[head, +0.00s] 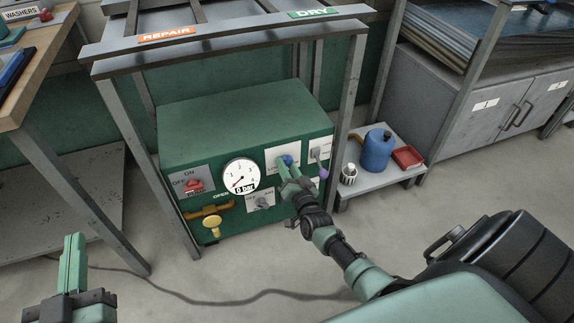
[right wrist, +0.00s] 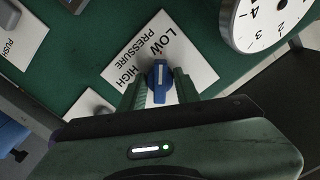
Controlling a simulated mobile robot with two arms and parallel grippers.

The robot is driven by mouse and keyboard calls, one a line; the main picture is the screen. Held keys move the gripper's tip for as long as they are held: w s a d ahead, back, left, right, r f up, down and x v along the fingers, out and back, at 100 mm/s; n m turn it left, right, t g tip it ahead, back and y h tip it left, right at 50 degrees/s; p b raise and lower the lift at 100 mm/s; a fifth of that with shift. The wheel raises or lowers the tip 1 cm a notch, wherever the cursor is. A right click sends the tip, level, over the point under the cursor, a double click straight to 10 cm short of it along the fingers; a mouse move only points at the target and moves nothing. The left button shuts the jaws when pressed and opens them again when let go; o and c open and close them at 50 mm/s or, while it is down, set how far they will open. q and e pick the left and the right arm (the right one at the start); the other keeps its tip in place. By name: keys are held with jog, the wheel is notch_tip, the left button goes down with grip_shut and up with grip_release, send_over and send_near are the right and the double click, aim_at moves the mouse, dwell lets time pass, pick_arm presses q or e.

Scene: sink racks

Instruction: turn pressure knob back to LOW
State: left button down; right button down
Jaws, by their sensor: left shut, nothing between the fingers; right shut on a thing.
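The blue pressure knob (head: 287,160) is on a white plate at the front of the green machine. In the right wrist view the knob (right wrist: 159,76) sits between the two fingers of my right gripper (right wrist: 160,88), which is shut on it. Its white line runs roughly up and down in that view. The word LOW (right wrist: 155,42) is printed above the knob and HIGH to its left. In the head view my right gripper (head: 290,175) hides part of the plate. My left gripper (head: 74,262) is shut and empty at the lower left, away from the machine.
The round gauge (head: 240,175) beside the plate is marked 0 bar. A red ON/OFF switch (head: 194,186), a yellow valve (head: 211,222) and a grey knob (head: 264,203) are nearby. Frame posts flank the machine. A blue can (head: 377,152) stands on a low shelf at right.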

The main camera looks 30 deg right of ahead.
pick_arm(q)
jog(key=shift+f, duration=0.25)
pick_arm(e)
jog(key=c, duration=1)
grip_release()
jog(key=shift+s, duration=0.1)
pick_arm(q)
jog(key=s+a+f+g+y+p, duration=0.1)
jog(key=s+f+g, duration=0.1)
jog(key=f, duration=0.3)
jog(key=s+a+f+g+y+p, duration=0.1)
jog(key=f+g, duration=0.3)
jog(key=f, duration=0.1)
jog(key=shift+s+a+f+g, duration=0.3)
jog(key=shift+s+a+f, duration=0.05)
jog(key=shift+s+f, duration=0.05)
pick_arm(e)
jog(key=v, duration=0.7)
jog(key=shift+s+a, duration=0.15)
jog(key=shift+s, duration=0.2)
